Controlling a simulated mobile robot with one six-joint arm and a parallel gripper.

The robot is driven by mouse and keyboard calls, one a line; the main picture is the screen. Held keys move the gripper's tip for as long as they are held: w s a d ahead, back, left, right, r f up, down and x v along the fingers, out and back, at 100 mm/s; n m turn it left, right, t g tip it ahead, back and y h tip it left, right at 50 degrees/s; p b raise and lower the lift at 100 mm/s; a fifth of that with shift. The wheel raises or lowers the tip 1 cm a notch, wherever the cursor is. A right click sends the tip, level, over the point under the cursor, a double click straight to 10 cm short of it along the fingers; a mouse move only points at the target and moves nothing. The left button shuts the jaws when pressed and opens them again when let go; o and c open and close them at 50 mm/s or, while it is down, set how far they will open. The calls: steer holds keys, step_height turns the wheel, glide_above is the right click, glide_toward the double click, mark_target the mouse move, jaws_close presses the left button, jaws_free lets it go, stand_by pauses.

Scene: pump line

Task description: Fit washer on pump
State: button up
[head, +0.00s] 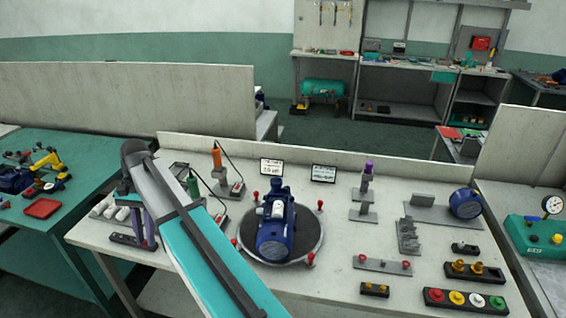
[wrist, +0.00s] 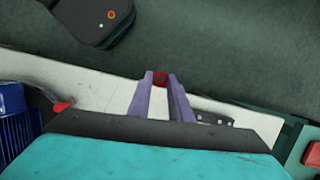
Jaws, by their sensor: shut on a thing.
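The blue pump (head: 273,235) sits on a round dark turntable (head: 307,251) in the middle of the bench; its finned blue side shows at the left edge of the wrist view (wrist: 14,118). My gripper (head: 144,244) has purple fingers and is over the left end of the bench, left of the pump and apart from it. In the wrist view the fingers (wrist: 160,76) are shut on a small dark red piece (wrist: 160,79), which may be the washer. The piece is mostly hidden by the fingers, and I cannot make it out in the head view.
Red knobs (head: 320,205) stand around the turntable. A black strip (head: 127,240) lies by my fingers. Orange-handled (head: 216,158) and green-handled tools stand behind my arm. A button strip (head: 464,301) and small fixtures fill the bench's right side. A green table (head: 75,215) adjoins at left.

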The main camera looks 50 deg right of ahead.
steer(key=shift+w, duration=0.15)
step_height(320, 180, up, 8)
steer(key=m+t+h+p, duration=0.1)
steer(key=m+t+p, duration=0.4)
steer(key=m+p, duration=1.2)
glide_above(286, 188)
steer(key=b, duration=0.4)
steer(key=m, duration=0.3)
steer(key=shift+s+d+r, duration=0.15)
steer(key=shift+s+d, duration=0.05)
steer(key=shift+s, duration=0.15)
steer(key=shift+s+d+m, duration=0.15)
steer(key=shift+d+m, duration=0.05)
steer(key=shift+m, duration=0.1)
steer(key=shift+f, duration=0.25)
steer(key=shift+f, duration=3)
